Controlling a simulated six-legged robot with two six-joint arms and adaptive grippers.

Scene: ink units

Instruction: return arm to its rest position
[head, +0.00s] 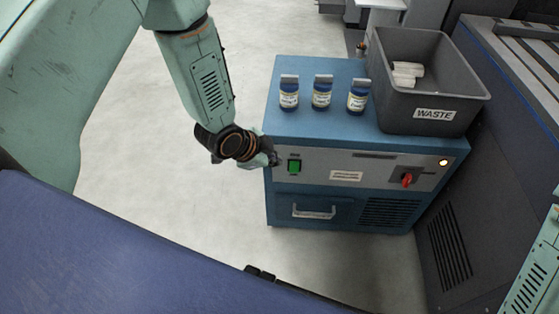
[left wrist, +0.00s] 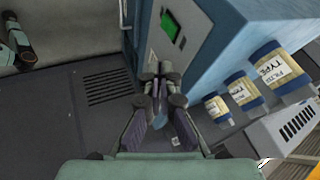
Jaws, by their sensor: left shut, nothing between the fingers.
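My left arm comes down from the top of the head view. Its gripper (head: 270,160) is at the left front edge of the blue cabinet (head: 350,215), just left of the green switch (head: 294,166). In the left wrist view the left gripper (left wrist: 160,72) is shut with nothing between its fingers. The green switch (left wrist: 170,27) shows beyond the fingertips, apart from them in the picture. Whether the gripper touches the cabinet cannot be told. My right gripper is not in view.
A red knob (head: 407,180) is on the front panel. Open floor (head: 150,130) lies left of the cabinet.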

